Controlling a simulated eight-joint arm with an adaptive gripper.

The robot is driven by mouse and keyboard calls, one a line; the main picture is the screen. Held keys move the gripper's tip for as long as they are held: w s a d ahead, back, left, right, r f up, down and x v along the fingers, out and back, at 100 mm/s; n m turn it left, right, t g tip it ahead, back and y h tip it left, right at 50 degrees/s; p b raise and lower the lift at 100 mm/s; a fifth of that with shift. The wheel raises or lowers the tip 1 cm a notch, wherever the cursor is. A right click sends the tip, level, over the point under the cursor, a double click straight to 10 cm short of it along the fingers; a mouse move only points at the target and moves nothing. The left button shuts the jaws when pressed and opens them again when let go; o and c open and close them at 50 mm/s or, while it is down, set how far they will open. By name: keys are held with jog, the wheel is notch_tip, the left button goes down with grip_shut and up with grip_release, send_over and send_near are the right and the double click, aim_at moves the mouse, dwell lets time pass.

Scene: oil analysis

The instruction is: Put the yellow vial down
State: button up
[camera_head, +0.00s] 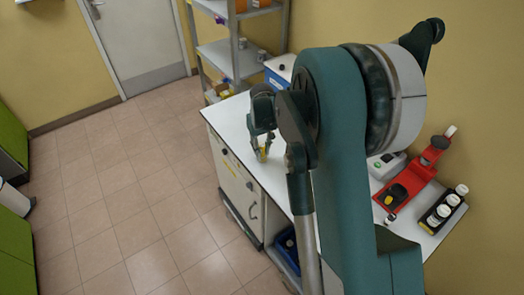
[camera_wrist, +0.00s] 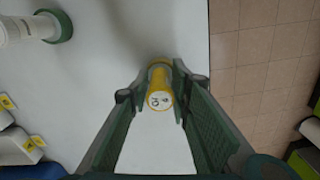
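The yellow vial (camera_wrist: 159,95) is between my gripper's fingertips in the wrist view, with a white label bearing dark marks on its near end. My gripper (camera_wrist: 162,82) has a green finger against each side of the vial. In the head view, my gripper (camera_head: 262,143) points down over the left edge area of the white worktop (camera_head: 236,122), and the vial (camera_head: 262,155) shows as a small yellow patch between the fingers. The vial's lower end is hard to see, so I cannot tell whether it touches the worktop.
A red device (camera_head: 415,180) and a black rack (camera_head: 441,210) with white-capped bottles stand at the right. A blue box (camera_head: 280,68) is at the back. In the wrist view, a white cylinder with a green ring (camera_wrist: 60,27) stands upper left. The worktop around the vial is clear.

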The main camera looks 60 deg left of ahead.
aim_at(262, 145)
jog(key=shift+o, duration=1)
jog(key=shift+r, duration=0.25)
notch_tip(262, 145, up, 12)
dwell(0.5)
dwell(0.4)
